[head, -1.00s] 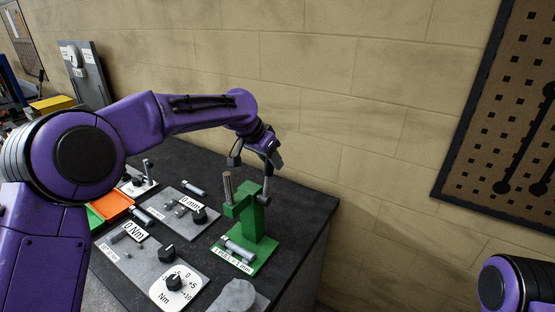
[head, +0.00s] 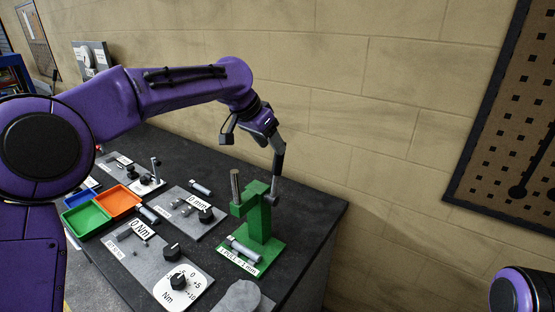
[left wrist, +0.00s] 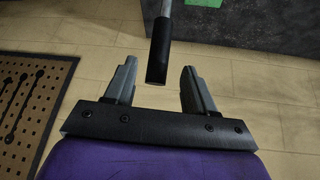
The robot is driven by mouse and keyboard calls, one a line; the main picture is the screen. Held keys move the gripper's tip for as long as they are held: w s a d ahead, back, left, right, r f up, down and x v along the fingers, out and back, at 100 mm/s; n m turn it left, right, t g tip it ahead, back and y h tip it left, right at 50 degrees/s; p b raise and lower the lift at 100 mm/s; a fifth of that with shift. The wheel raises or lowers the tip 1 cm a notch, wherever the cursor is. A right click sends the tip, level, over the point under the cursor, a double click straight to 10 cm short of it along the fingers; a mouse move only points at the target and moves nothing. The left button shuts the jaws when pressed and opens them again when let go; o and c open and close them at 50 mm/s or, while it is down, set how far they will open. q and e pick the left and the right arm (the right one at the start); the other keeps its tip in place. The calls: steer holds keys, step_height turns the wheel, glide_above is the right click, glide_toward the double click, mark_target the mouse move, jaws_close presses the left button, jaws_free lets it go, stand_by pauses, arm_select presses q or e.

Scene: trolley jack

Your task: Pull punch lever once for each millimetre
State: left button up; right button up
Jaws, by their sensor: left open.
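The green punch press (head: 262,222) stands at the right of the dark bench, with a label reading "1 PULL = 1 mm" on its base. Its lever (head: 279,160) has a black grip and rises from the press's right side. My left gripper (head: 272,136) is above the press at the lever's upper end. In the left wrist view its two fingers (left wrist: 159,76) are open, and the lever's black grip (left wrist: 158,58) shows between them, apart from both. A grey cylindrical part (head: 243,249) lies on the press base. My right gripper is out of view.
A "0 mm" display plate (head: 197,204) and a "0 Nm" plate (head: 140,231) lie left of the press. A white Nm dial (head: 182,287) is in front. Green (head: 86,220) and orange (head: 118,203) trays sit further left. A wall stands close behind the bench.

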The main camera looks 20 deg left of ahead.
arm_select(q)
steer(key=shift+v, duration=1.8)
